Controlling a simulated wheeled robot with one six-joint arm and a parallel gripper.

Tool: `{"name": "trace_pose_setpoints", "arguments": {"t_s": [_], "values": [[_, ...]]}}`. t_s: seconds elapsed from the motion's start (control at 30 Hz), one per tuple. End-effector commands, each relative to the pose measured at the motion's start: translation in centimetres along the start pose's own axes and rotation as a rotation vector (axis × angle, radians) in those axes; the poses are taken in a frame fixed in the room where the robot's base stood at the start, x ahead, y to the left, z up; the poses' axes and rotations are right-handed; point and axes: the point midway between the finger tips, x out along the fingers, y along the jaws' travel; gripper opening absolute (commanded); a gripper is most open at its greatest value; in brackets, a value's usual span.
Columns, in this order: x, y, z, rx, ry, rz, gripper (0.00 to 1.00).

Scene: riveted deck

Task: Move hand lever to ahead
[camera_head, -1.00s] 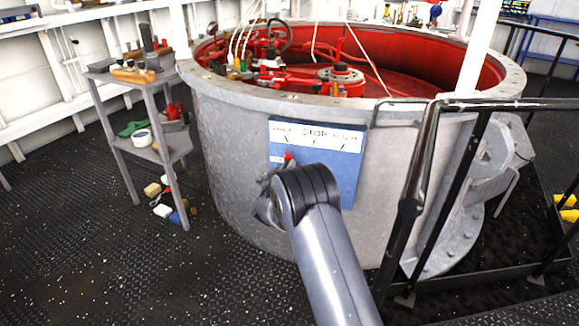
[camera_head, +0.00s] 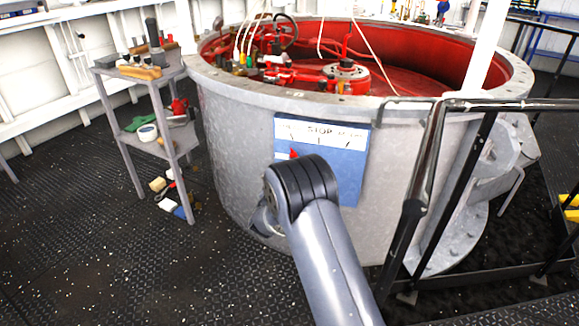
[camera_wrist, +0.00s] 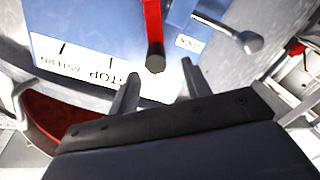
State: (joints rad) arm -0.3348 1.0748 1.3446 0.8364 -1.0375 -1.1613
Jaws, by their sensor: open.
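The hand lever is a red bar with a dark round end (camera_wrist: 155,55), standing out from a blue panel (camera_wrist: 85,25). In the head view the panel (camera_head: 347,175) is on the grey drum's side; the lever's red part (camera_head: 293,153) shows at its left, left of the STOP mark. The white label strip (camera_wrist: 95,70) appears upside down in the wrist view, with STOP and ASTERN readable. My gripper (camera_wrist: 160,70) is open, one finger on each side of the lever's dark end; contact cannot be told. In the head view my arm hides most of the gripper and the panel's lower left.
A second, grey lever with a ball end (camera_wrist: 250,42) is close by, beside a small white plate (camera_wrist: 188,42). A black railing (camera_head: 425,175) stands right of my arm. A grey shelf stand (camera_head: 165,105) with tools is at left. Open deck lies at lower left.

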Motion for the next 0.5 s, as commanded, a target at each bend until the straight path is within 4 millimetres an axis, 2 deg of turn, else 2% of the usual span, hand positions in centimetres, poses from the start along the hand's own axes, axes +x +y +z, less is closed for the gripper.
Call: {"name": "trace_pose_setpoints", "arguments": {"t_s": [0.03,0.2,0.33,0.5], "values": [[-1.1,0.0,-0.2,-0.001,0.000,-0.003,0.46],[-3.9,-0.1,-0.2,-0.001,0.001,-0.003,0.46],[-5.0,-0.1,-0.1,-0.001,0.001,-0.001,0.46],[-5.4,-0.1,0.0,0.000,0.000,-0.001,0.46]]}}
